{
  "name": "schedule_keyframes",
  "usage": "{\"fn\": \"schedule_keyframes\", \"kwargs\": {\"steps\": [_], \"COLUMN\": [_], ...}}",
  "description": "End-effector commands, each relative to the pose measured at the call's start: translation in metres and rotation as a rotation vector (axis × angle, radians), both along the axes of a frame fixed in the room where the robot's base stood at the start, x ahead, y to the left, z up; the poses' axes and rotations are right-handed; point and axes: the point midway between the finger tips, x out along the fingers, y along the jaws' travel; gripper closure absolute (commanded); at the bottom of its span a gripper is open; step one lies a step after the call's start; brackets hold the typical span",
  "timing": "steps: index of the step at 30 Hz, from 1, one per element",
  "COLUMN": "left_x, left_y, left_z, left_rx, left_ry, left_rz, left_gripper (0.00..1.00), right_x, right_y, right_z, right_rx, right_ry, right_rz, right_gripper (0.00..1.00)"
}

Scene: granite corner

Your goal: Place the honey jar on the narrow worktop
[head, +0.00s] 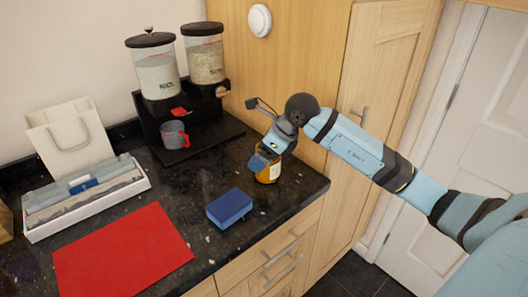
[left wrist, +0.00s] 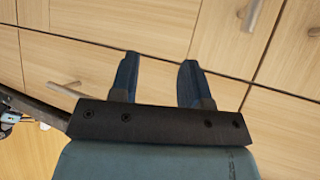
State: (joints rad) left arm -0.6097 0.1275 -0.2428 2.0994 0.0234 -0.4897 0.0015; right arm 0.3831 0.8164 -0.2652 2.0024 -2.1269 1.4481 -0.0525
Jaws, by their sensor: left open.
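The honey jar (head: 268,173), amber with a pale label, is at the right end of the dark granite worktop (head: 215,170), close to the front edge. My right gripper (head: 267,158) is at the jar's upper part and hides its top. I cannot tell whether its fingers are closed on the jar, or whether the jar rests on the stone. My left gripper (left wrist: 160,66) is open and empty in the left wrist view, with wooden drawer fronts behind it. It does not show in the head view.
A blue block (head: 229,208) lies left of the jar, near a red mat (head: 122,250). A dispenser stand (head: 190,140) with a grey mug (head: 175,135) is at the back. A white tray (head: 85,210) and paper bag (head: 70,138) stand left. Tall wooden cabinet doors (head: 385,60) rise behind my right arm.

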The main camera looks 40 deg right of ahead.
Motion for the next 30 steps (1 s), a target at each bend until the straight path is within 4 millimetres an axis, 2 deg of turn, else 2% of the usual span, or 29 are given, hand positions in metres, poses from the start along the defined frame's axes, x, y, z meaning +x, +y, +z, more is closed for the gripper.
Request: {"fn": "schedule_keyframes", "kwargs": {"steps": [5,18,24,30], "left_x": [0.0,-0.001,-0.001,-0.001], "left_y": [0.0,0.0,0.0,0.0], "left_z": [0.001,0.0,0.0,0.0], "left_rx": [-0.001,-0.003,-0.003,-0.003], "left_ry": [0.003,0.007,0.006,0.006], "left_rz": [0.001,0.003,0.003,0.003], "left_gripper": [0.57,0.57,0.57,0.57], "right_x": [-0.005,-0.045,-0.053,-0.054], "right_y": [-0.005,-0.032,-0.037,-0.037], "right_z": [0.014,0.087,0.101,0.103], "right_rx": [-0.002,-0.002,-0.001,0.0], "right_ry": [-0.003,-0.003,0.0,0.0], "right_rz": [-0.001,0.0,-0.001,0.0], "right_gripper": [0.0,0.0,0.0,0.0]}}
